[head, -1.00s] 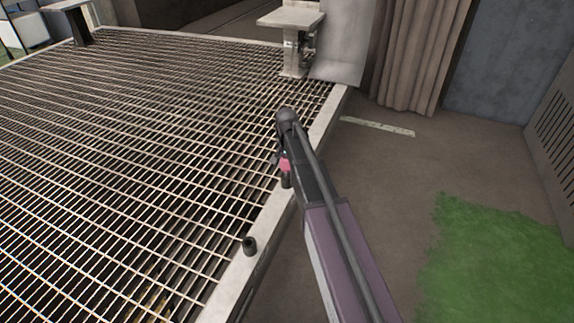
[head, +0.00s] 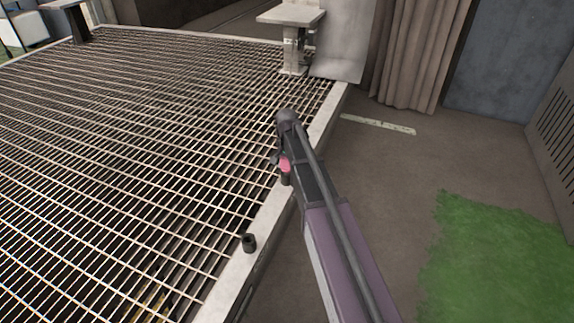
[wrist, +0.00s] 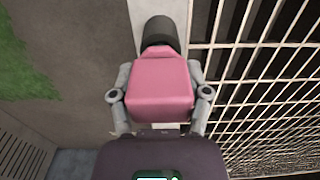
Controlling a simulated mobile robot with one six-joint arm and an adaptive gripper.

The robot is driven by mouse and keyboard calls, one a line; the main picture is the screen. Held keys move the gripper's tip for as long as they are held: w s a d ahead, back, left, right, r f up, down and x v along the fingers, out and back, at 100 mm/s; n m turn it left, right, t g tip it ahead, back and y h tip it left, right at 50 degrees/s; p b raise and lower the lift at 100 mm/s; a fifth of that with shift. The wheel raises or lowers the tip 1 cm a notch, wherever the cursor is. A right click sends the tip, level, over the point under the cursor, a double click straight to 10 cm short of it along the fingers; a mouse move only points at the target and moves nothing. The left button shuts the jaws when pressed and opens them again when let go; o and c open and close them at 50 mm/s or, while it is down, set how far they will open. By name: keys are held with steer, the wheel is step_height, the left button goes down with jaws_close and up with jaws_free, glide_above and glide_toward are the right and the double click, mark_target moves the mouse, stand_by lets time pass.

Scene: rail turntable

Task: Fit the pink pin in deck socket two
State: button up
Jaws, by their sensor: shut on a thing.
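The pink pin (wrist: 160,88) has a blocky pink head and sits between the two fingers of my gripper (wrist: 160,75) in the wrist view. My gripper is shut on it. In the head view the pink pin (head: 285,165) shows as a small patch beside my arm, over the deck's right edge. A dark round socket (wrist: 160,33) stands just beyond the pin's head in the wrist view. It also shows right below the pin in the head view (head: 286,181). The pin's lower end is hidden, so I cannot tell whether it is inside the socket.
A second dark socket (head: 249,243) stands nearer on the pale deck rim (head: 232,277), clear of my arm. The metal grating (head: 130,150) fills the left. A pale post with a flat top (head: 291,40) stands at the far corner. Floor lies open to the right.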

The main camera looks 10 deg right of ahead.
steer(key=shift+f+b, duration=0.75)
steer(key=shift+f, duration=0.1)
steer(key=o, duration=1.3)
steer(key=shift+o, duration=0.2)
steer(key=shift+r, duration=0.15)
step_height(320, 180, up, 11)
steer(key=p, duration=1.1)
